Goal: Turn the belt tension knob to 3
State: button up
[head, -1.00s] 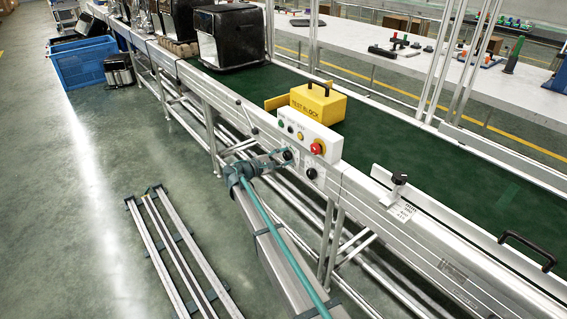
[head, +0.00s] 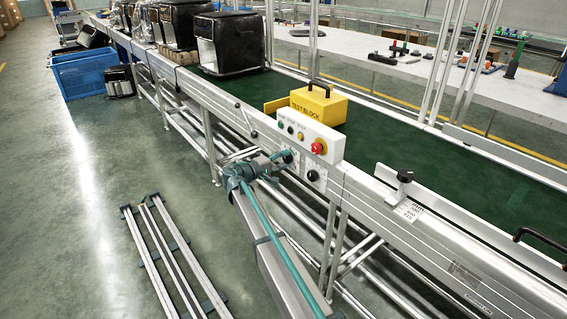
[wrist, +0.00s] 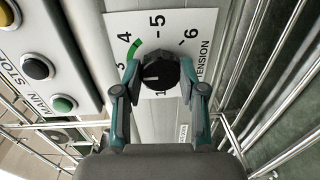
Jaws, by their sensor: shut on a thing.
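The black belt tension knob (wrist: 158,72) sits on a white dial plate (wrist: 174,22) with printed numbers and the word TENSION. The 3 and 4 are at its left, 5 at the top and 6 at the upper right. A green arc lies between 3 and 4. A short pale mark on the knob appears to point left, roughly toward the 3; its exact reading is unclear. My gripper (wrist: 160,75) is shut on the knob, one finger on each side. In the head view, my gripper (head: 279,160) is at the upper-left knob on the conveyor's side; the fingers are small there.
A control box (head: 309,136) with a red button and smaller buttons stands above the knob. A second black knob (head: 312,175) is to the lower right. A yellow test block (head: 318,104) sits on the green belt (head: 400,160). Metal rails (head: 165,255) lie on the floor.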

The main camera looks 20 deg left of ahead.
dwell(0.4)
jog(key=o, duration=1.1)
jog(key=shift+o, duration=0.2)
jog(key=shift+s, duration=0.1)
jog(key=f+v, duration=0.1)
jog(key=v, duration=1)
jog(key=shift+s+a+r, duration=0.3)
jog(key=shift+s+r, duration=0.05)
jog(key=shift+r, duration=0.15)
